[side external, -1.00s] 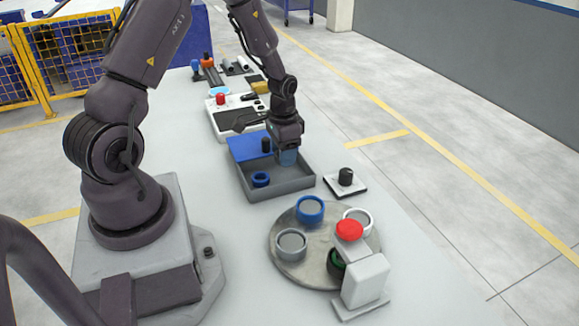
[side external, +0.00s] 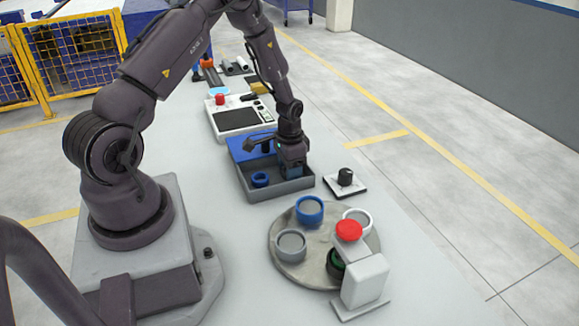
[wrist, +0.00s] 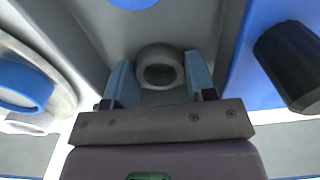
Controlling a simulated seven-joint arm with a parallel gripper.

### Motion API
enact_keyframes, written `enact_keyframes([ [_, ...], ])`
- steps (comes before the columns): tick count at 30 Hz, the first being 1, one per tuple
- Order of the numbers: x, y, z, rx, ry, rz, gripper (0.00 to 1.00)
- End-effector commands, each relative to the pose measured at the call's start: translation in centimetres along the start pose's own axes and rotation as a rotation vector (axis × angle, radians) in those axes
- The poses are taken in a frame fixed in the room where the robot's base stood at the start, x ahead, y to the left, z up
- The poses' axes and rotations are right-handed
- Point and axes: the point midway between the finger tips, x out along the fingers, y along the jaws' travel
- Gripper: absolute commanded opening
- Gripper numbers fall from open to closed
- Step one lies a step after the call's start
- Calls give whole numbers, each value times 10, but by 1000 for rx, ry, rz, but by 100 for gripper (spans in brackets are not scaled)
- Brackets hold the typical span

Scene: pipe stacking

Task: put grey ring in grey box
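The grey ring (wrist: 160,68) lies between my two blue fingertips in the wrist view, with both tips at its sides. My gripper (wrist: 160,75) looks shut on it. In the side view my gripper (side external: 291,171) is lowered into the right end of the grey box (side external: 281,187), and its fingers hide the ring. The wrist view shows the ring close above or at the box floor (wrist: 95,35); I cannot tell if it touches. Another grey ring (side external: 291,243) sits on the round turntable.
A blue ring (side external: 260,180) lies in the grey box. The blue box (side external: 248,147) adjoins it behind. The turntable (side external: 290,272) also carries a blue ring (side external: 309,211) and a white ring (side external: 358,217). A black knob on a plate (side external: 345,178) stands right of the box.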

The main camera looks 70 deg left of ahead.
Motion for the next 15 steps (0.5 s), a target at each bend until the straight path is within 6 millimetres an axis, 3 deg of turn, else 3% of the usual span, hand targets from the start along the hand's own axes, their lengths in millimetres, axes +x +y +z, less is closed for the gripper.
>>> enact_keyframes([
  [1, 0, 0, 0, 0, 0, 0, 63],
  [3, 0, 0, 0, 0, 0, 0, 72],
  [11, -1, 0, 0, 0, 0, 0, 72],
  [15, -14, -1, 0, 0, 2, -2, 72],
])
